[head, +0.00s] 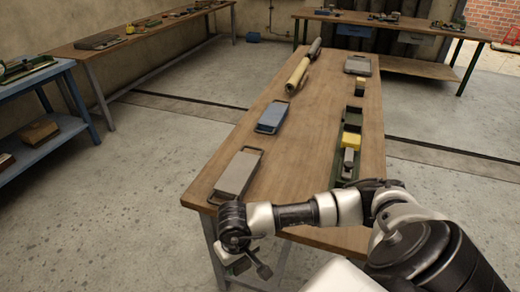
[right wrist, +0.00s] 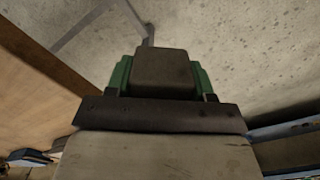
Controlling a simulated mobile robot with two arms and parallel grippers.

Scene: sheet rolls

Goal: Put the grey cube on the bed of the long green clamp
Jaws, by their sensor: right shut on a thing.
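My right gripper (head: 247,262) hangs beside the near left corner of the table, below the level of its top. It is shut on the grey cube (right wrist: 165,72), which shows as a dark grey block in the right wrist view, with green parts on both sides of it. In the head view the cube is small and hard to make out at the gripper. The long green clamp (head: 353,116) lies along the right side of the table, with a yellow block and a grey part on it. My right arm hides its near end. My left gripper is not in view.
The wooden table (head: 300,135) also bears a grey tray-like piece (head: 238,172), a blue one (head: 271,117), a yellowish roll (head: 298,74) and another grey piece (head: 358,65). The middle of the top is clear. A blue shelf bench (head: 40,75) stands at the left.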

